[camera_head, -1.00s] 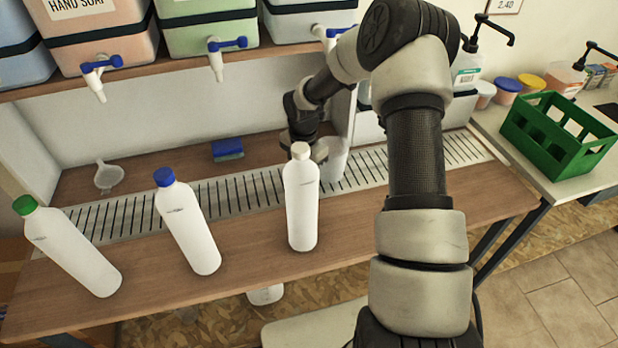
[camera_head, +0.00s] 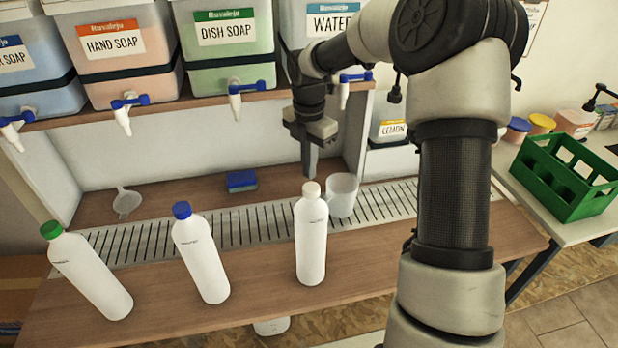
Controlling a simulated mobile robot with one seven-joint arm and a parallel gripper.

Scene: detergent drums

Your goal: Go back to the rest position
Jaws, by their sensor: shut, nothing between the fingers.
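My gripper (camera_head: 309,172) points down above the back of the wooden bench, left of the white measuring cup (camera_head: 343,194) and higher than it. Its fingers are shut with nothing seen between them. The cup stands on the slotted drip grate (camera_head: 258,219), apart from the gripper. My arm fills the right middle of the view and hides part of the shelf and bench.
Three white bottles stand along the bench front, with green (camera_head: 90,275), blue (camera_head: 201,253) and white (camera_head: 311,237) caps. Drums (camera_head: 225,45) with taps (camera_head: 247,87) line the shelf above. A funnel (camera_head: 126,203), a blue sponge (camera_head: 241,181) and a green crate (camera_head: 565,177) are nearby.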

